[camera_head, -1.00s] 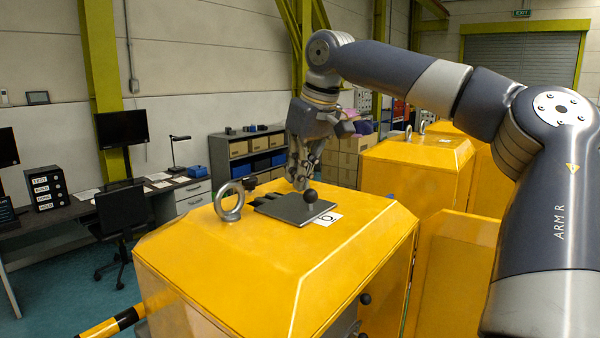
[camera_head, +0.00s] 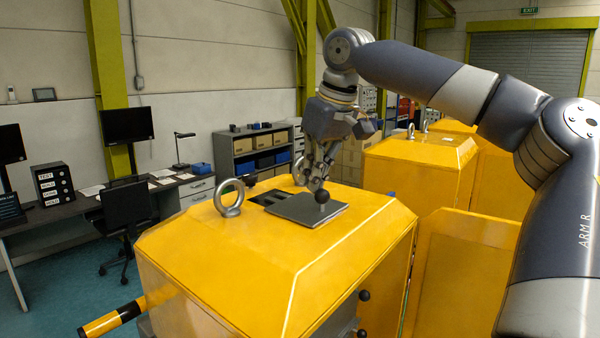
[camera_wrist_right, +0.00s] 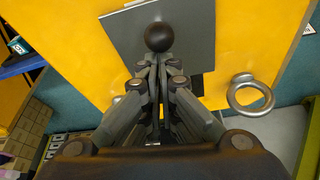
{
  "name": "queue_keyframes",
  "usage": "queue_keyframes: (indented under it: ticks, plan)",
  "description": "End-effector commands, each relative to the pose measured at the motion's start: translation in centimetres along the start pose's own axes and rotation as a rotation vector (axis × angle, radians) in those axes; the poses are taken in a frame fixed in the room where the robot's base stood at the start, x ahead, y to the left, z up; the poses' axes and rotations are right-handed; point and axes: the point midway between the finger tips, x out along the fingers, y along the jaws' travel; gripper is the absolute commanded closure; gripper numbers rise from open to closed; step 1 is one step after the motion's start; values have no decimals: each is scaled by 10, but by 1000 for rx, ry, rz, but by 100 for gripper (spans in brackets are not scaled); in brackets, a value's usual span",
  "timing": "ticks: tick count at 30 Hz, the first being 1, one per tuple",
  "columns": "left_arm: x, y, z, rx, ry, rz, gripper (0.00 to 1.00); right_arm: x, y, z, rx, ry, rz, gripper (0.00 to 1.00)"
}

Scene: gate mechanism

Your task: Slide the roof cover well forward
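The roof cover (camera_head: 300,210) is a flat dark grey plate with a black ball knob (camera_head: 322,196), lying on the yellow cabinet top (camera_head: 240,255). Dark openings (camera_head: 268,197) show beside its far left edge. In the right wrist view the cover (camera_wrist_right: 195,40) lies under the knob (camera_wrist_right: 160,37), and a sliver of a white label (camera_wrist_right: 138,3) shows at its edge. My right gripper (camera_head: 320,182) points down at the knob. Its fingers (camera_wrist_right: 155,64) are together behind the knob, not around it; I cannot tell whether they touch it. My left gripper is not in view.
A metal lifting eye (camera_head: 229,197) stands left of the cover; another (camera_head: 299,171) stands behind, near my right gripper. More yellow cabinets (camera_head: 420,165) stand behind and right. The cabinet top in front of the cover is clear. A striped bar (camera_head: 112,318) sticks out at lower left.

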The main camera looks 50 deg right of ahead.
Motion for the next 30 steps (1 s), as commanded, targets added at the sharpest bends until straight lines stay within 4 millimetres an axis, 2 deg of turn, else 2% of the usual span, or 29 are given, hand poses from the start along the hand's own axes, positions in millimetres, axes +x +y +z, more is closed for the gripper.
queue_keyframes:
  ticks: [4,8,21,25,30]
  plan:
    - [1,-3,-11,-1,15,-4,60,1,0,1,0,-6,1,100]
    - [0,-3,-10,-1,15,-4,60,-9,1,0,2,-4,3,100]
    - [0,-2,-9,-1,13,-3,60,-95,0,-3,1,-6,3,100]
    - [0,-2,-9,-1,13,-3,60,-109,0,-3,1,-7,2,100]
    - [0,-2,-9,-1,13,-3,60,-116,0,-3,0,-8,1,100]
